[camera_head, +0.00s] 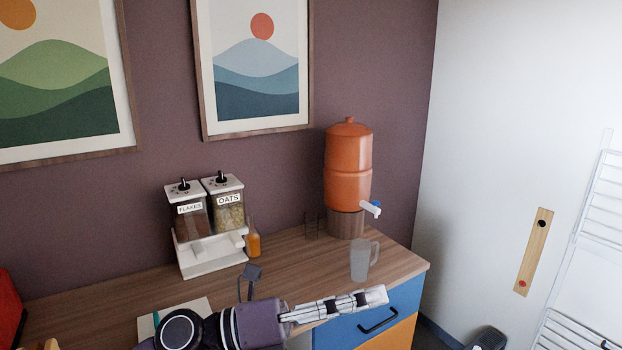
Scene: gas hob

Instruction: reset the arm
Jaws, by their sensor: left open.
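My left arm comes in low at the left, over the front of the wooden counter (120,290). My left gripper (374,297) extends to the right, near the counter's front edge and in front of the blue drawer (398,299). It is open, seen nearly side-on, with nothing visible in it. The gripper appears apart from the clear glass mug (359,262) behind it. My right gripper is not in view.
An orange water dispenser (348,160) with a white tap stands at the back right. A flakes and oats dispenser (207,255) and a small amber bottle (253,243) stand left of it. A paper or board (188,309) lies near my arm. A towel rail (590,240) is at right.

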